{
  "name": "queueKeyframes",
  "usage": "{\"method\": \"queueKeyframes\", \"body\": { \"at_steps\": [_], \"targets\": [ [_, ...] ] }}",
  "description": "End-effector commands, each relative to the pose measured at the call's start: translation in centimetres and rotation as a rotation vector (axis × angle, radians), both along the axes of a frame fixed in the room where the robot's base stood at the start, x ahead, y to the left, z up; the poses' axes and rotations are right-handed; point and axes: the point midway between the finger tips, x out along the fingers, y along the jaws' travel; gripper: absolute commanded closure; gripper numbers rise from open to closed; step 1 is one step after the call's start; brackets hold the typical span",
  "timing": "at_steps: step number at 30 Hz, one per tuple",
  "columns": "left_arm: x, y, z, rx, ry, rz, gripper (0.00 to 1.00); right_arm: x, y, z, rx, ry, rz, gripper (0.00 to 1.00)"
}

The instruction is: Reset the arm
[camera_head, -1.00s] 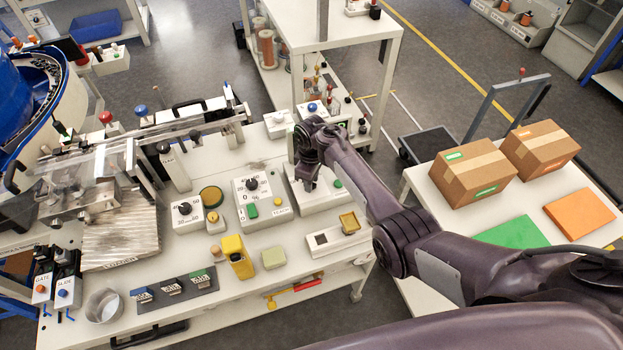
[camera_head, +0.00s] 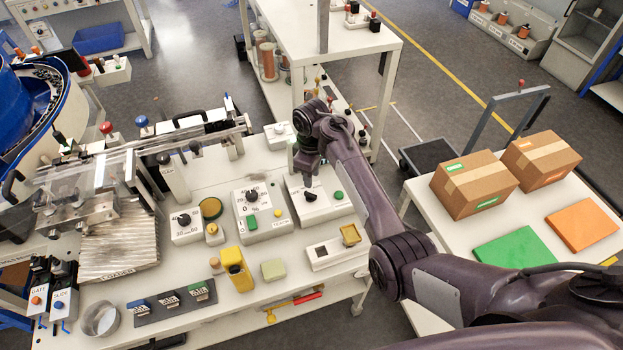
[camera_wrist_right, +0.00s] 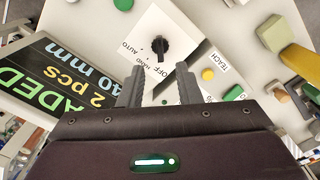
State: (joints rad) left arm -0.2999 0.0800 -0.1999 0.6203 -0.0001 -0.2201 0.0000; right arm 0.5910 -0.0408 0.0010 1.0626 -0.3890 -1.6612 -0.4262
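My right gripper (camera_head: 308,163) hangs above the workbench in the head view, over the back of a white control box (camera_head: 318,210) with a black knob (camera_head: 310,195) and a green button. In the right wrist view its two fingers (camera_wrist_right: 161,82) stand apart with nothing between them. Beyond the fingertips in that view is a panel with a black knob (camera_wrist_right: 160,45) and the words OFF, HAND and AUTO. The gripper looks clear of the knob. My right arm reaches in from the right. My left gripper is not in view.
A second knob box (camera_head: 262,215), a yellow block (camera_head: 236,268) and a metal cup (camera_head: 100,319) stand on the bench. A clear-covered rail (camera_head: 190,137) runs along its back. A side table at right holds two cartons (camera_head: 474,182) and a green mat (camera_head: 511,248).

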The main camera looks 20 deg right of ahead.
Motion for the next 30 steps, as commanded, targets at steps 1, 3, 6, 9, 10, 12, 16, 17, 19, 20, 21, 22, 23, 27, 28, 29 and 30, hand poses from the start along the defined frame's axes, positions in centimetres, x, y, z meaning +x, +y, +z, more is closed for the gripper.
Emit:
{"method": "queueKeyframes", "body": {
  "at_steps": [1, 3, 6, 9, 10, 12, 16, 17, 19, 20, 21, 22, 23, 27, 28, 29, 30],
  "targets": [
    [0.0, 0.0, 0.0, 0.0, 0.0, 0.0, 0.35, 0.0, 0.0, 0.0, 0.0, 0.0, 0.0, 0.69],
    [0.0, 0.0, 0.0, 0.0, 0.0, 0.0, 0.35, 0.0, 0.0, 0.0, 0.0, 0.0, 0.0, 0.69],
    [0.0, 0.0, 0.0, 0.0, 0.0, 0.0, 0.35, 0.0, 0.0, 0.0, 0.0, 0.0, 0.0, 0.69],
    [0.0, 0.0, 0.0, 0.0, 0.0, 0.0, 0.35, 0.0, 0.0, 0.0, 0.0, 0.0, 0.0, 0.69],
    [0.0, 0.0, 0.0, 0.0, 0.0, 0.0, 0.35, 0.0, 0.0, 0.0, 0.0, 0.0, 0.0, 0.69],
    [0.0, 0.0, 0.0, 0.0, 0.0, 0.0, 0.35, 0.0, 0.0, 0.0, 0.0, 0.0, 0.0, 0.69],
    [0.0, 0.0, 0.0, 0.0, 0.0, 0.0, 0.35, -0.8, -0.4, -0.5, -0.005, -0.008, -0.024, 0.69],
    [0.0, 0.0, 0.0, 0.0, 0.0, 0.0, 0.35, -1.3, -0.6, -0.9, -0.006, -0.012, -0.039, 0.69],
    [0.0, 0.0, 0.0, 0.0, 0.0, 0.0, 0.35, -2.8, -1.1, -1.6, -0.013, -0.03, -0.088, 0.69],
    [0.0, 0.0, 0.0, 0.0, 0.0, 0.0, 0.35, -3.7, -1.4, -1.9, -0.015, -0.04, -0.114, 0.69],
    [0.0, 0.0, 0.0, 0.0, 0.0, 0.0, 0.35, -5.0, -1.8, -2.3, -0.019, -0.056, -0.151, 0.69],
    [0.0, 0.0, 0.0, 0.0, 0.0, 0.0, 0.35, -6.1, -2.1, -2.5, -0.021, -0.07, -0.182, 0.69],
    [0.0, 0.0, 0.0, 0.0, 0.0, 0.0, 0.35, -7.3, -2.3, -2.7, -0.023, -0.083, -0.213, 0.69],
    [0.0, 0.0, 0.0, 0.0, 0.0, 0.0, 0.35, -13.0, -2.9, -2.2, -0.017, -0.151, -0.345, 0.69],
    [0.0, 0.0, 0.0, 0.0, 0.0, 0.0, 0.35, -14.3, -2.9, -1.9, -0.012, -0.163, -0.372, 0.69],
    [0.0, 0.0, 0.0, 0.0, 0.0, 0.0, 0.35, -15.4, -2.9, -1.5, -0.007, -0.176, -0.396, 0.69],
    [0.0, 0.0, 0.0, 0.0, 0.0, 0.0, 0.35, -16.8, -2.9, -1.0, -0.001, -0.191, -0.426, 0.69]
  ]
}}
